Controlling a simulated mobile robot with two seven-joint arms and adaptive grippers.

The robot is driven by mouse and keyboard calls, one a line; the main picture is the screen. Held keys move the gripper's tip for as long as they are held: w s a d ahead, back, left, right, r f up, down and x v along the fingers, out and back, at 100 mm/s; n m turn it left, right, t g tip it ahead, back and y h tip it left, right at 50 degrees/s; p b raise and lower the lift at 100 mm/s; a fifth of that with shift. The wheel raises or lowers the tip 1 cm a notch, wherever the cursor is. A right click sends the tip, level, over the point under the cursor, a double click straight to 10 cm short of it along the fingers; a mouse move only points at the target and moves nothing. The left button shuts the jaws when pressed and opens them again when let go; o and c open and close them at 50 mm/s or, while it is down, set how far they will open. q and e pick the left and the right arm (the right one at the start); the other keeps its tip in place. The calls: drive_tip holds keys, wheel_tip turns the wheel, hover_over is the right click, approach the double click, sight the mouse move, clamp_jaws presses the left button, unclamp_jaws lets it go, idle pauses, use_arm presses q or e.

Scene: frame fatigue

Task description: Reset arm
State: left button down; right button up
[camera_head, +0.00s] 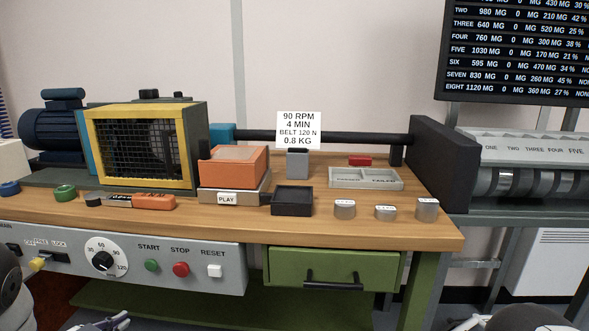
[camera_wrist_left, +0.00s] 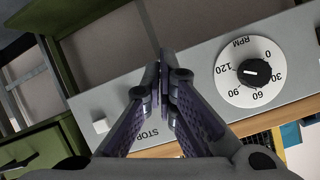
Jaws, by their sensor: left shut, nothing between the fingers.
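My left gripper (camera_head: 112,322) shows only in part at the bottom left of the head view, below the control panel (camera_head: 215,258). In the left wrist view its fingers (camera_wrist_left: 160,70) are shut with nothing between them, in front of the grey panel (camera_wrist_left: 205,52). The STOP lettering shows beside them; the red STOP button (camera_head: 181,269) is hidden there. The white RESET button (camera_head: 215,271) also shows in the left wrist view (camera_wrist_left: 100,125), apart from the fingers. A small part of my right arm's end (camera_head: 478,323) shows at the bottom edge; its fingers cannot be made out.
The RPM dial (camera_head: 104,259) and green START button (camera_head: 151,265) sit on the panel. A green drawer (camera_head: 325,262) is to the right, under the wooden bench (camera_head: 400,233). On the bench stand a caged machine (camera_head: 190,150), an orange box (camera_head: 235,165), a black tray (camera_head: 292,208) and metal weights.

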use_arm(q)
drive_tip(key=s+d+f+n+g, duration=0.1)
drive_tip(key=s+d+f+g, duration=0.15)
drive_tip(key=s, duration=0.25)
drive_tip(key=s+d+f+n+g+p, duration=0.1)
drive_tip(key=s+d+f, duration=0.1)
drive_tip(key=s+f, duration=0.15)
drive_tip(key=s+d+f+n+g, duration=0.1)
drive_tip(key=s+d+f, duration=0.1)
drive_tip(key=s, duration=0.4)
drive_tip(key=s+d+r+n+g, duration=0.1)
drive_tip(key=s+d+g, duration=0.2)
drive_tip(key=s, duration=0.8)
drive_tip(key=s+d+r+g+p, duration=0.1)
drive_tip(key=s+d+g, duration=0.3)
drive_tip(key=s, duration=0.8)
drive_tip(key=s+d+r+n+g+p, duration=0.1)
drive_tip(key=s+d+g, duration=0.2)
drive_tip(key=s, duration=0.8)
drive_tip(key=shift+s+d+n+g+y, duration=0.3)
drive_tip(key=shift+s+d+g, duration=0.1)
drive_tip(key=shift+g, duration=0.15)
use_arm(e)
drive_tip(key=w+r+t, duration=0.1)
drive_tip(key=w+r, duration=0.3)
drive_tip(key=shift+r+t, duration=0.2)
drive_tip(key=shift+t, duration=0.2)
